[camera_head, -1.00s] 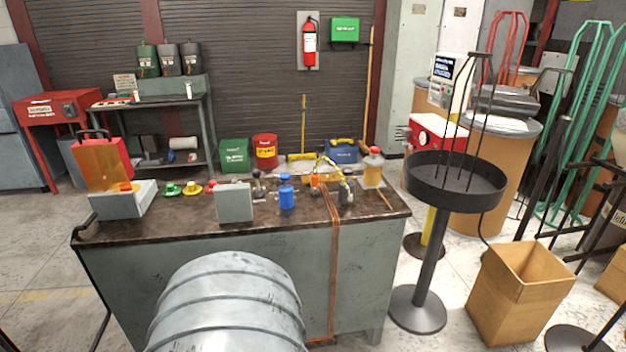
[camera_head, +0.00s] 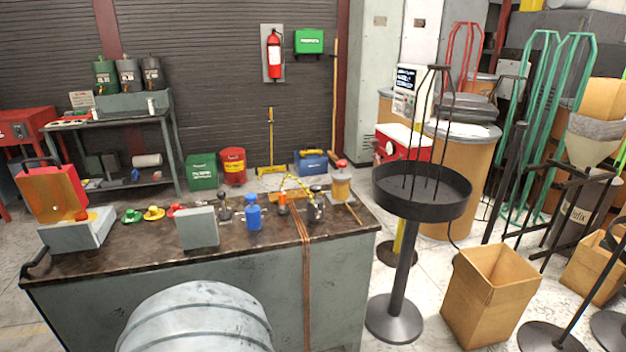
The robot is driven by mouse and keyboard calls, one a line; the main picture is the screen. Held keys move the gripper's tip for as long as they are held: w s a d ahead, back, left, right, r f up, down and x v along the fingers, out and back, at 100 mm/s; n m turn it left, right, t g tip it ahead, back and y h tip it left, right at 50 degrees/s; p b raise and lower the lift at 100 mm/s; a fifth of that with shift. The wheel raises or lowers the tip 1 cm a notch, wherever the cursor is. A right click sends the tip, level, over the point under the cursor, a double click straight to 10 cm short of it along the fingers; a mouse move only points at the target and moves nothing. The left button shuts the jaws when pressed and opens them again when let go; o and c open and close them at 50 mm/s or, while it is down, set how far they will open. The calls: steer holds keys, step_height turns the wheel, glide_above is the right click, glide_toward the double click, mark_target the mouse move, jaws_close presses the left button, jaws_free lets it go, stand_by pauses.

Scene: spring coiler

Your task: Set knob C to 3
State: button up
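No knob marked C can be made out, and no dial numbers are readable. A red and white machine (camera_head: 405,143) stands at right of centre, partly behind the black round tray stand (camera_head: 422,208). It has a small round fitting on its front, too small to read. A white panel with a dark display (camera_head: 405,88) rises above it. On the workbench (camera_head: 110,268) sit small green (camera_head: 131,216), yellow (camera_head: 153,213) and red (camera_head: 173,210) round pieces; I cannot tell whether they are knobs. My gripper is not in view.
The workbench blocks the left and middle. An open cardboard box (camera_head: 490,295) stands right of the tray stand's base. Green hand trucks (camera_head: 540,110) and dark racks crowd the right. Some floor shows between stand and box.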

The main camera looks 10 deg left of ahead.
steer(key=c, duration=1.1)
steer(key=shift+o, duration=0.2)
steer(key=shift+f+m+b, duration=0.15)
steer(key=shift+m+b, duration=0.15)
steer(key=shift+b, duration=0.4)
